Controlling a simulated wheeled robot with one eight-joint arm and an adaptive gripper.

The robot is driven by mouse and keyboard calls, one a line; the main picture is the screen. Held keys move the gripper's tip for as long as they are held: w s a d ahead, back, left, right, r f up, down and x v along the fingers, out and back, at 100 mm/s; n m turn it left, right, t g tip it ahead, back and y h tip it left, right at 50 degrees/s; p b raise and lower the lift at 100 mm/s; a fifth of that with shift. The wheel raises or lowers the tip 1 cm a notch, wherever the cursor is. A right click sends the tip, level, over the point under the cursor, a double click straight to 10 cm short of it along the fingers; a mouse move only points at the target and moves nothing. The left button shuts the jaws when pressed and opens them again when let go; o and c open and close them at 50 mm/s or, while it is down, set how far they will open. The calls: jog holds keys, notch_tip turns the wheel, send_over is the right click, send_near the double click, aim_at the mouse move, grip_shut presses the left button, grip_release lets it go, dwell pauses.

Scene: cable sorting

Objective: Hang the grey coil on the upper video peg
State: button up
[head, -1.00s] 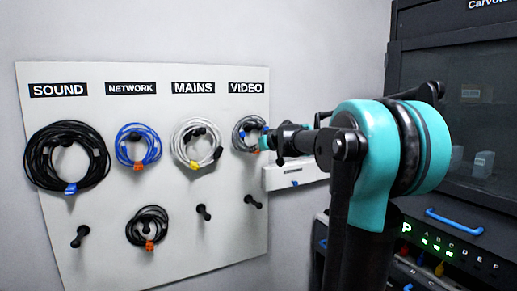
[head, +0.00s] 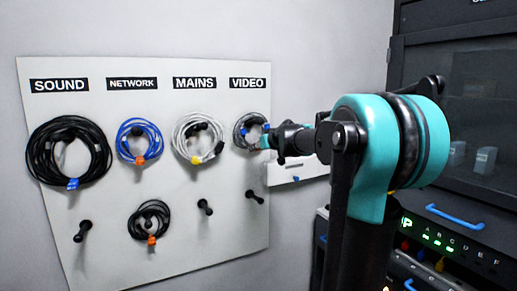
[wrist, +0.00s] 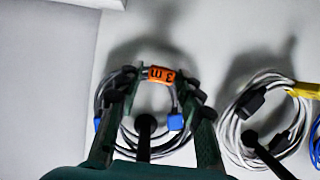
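The grey coil (head: 241,134) is at the upper peg under the VIDEO label, its ring around the peg. In the wrist view the coil (wrist: 157,153) shows an orange tag and blue connectors, and the upper video peg (wrist: 146,124) stands inside its ring. My gripper (wrist: 158,82) has its fingers spread, one on each side of the orange tag, at the coil. I cannot tell whether the fingertips touch the cable. In the head view my gripper (head: 269,141) is at the coil's right side and hides part of it.
A white cable coil (head: 198,139) hangs close by under MAINS. Blue (head: 139,142) and black (head: 68,151) coils hang further left, and a small dark coil (head: 148,220) below. The lower video peg (head: 254,196) is bare. A rack cabinet (head: 455,120) stands right.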

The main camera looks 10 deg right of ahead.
jog(key=shift+o, duration=0.8)
jog(key=shift+r, duration=0.1)
jog(key=v, duration=1.1)
jog(key=s+a+f+g, duration=0.1)
jog(key=s+f+g, duration=0.1)
jog(key=s+f, duration=0.75)
jog(key=s+a+f+g, duration=0.2)
jog(key=s+f+g, duration=0.15)
jog(key=f, duration=1.05)
jog(key=s+d+f+m+g+h, duration=0.1)
jog(key=s+d+f+h, duration=0.1)
jog(key=s+f, duration=0.7)
jog(key=s+d+f+m+g+h, duration=0.2)
jog(key=s+f, duration=0.8)
jog(key=shift+s+m, duration=0.3)
